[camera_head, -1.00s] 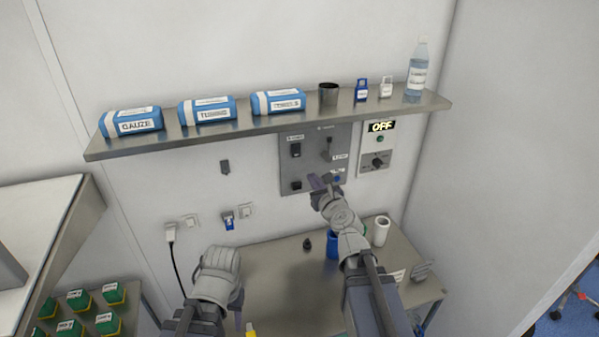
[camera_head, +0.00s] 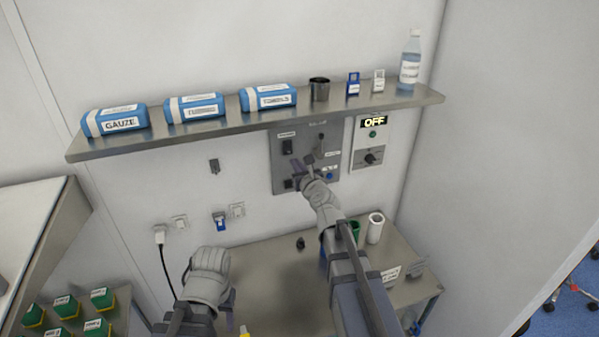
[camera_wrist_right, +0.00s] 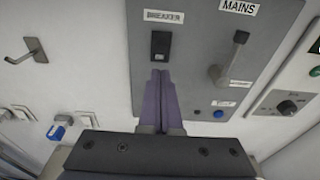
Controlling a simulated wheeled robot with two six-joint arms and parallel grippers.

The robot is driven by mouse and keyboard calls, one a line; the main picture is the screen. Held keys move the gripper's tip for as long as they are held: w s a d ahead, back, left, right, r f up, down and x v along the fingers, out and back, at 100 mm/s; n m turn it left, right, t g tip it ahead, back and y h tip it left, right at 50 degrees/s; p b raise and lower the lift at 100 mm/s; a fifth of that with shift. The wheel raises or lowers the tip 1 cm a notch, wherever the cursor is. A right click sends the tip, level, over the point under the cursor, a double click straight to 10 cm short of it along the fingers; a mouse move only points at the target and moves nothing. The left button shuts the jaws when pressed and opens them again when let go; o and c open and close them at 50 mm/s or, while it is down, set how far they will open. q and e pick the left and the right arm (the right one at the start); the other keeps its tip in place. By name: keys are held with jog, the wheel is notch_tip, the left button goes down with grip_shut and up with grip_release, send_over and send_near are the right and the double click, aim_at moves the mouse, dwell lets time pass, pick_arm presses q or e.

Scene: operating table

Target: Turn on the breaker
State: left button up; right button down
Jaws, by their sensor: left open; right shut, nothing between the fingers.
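A grey panel (camera_head: 332,142) on the wall carries a black breaker switch (camera_head: 287,147) at its upper left. The label BREAKER stands above the switch (camera_wrist_right: 160,44) in the right wrist view. My right gripper (camera_head: 298,166) is shut and empty, in front of the panel. In the right wrist view its fingertips (camera_wrist_right: 160,74) appear just below the breaker switch; I cannot tell whether they touch it. A mains lever (camera_wrist_right: 228,62) is on the same panel, right of the switch. My left gripper (camera_head: 232,318) is open and low at the left, mostly hidden behind its wrist.
A lit OFF sign (camera_head: 374,122) sits above a knob (camera_head: 371,157) on a white panel to the right. A metal shelf (camera_head: 240,121) with blue packs, a cup and a bottle (camera_head: 410,60) overhangs the panel. A metal table (camera_head: 275,290) stands below.

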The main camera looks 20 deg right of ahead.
aim_at(288, 153)
pick_arm(q)
jog(key=shift+w+f, duration=0.3)
jog(key=shift+w, duration=0.1)
pick_arm(e)
jog(key=shift+w+a+f, duration=0.1)
jog(key=shift+w+f, duration=0.05)
jog(key=shift+w, duration=1.15)
jog(key=shift+w+f, duration=0.15)
jog(key=shift+w, duration=1.15)
pick_arm(q)
jog(key=shift+d, duration=0.1)
jog(key=shift+b, duration=0.3)
pick_arm(e)
jog(key=shift+w+f, duration=0.2)
jog(key=shift+w, duration=0.15)
jog(key=shift+s+r, duration=0.15)
jog(key=shift+s, duration=0.35)
pick_arm(q)
jog(key=shift+s+f+b, duration=0.9)
jog(key=shift+s+f, duration=0.05)
jog(key=shift+s, duration=0.15)
pick_arm(e)
jog(key=s+f, duration=0.1)
jog(key=s, duration=1.2)
jog(key=shift+s+d+f, duration=0.15)
jog(key=shift+d+f, duration=0.1)
jog(key=shift+f, duration=0.15)
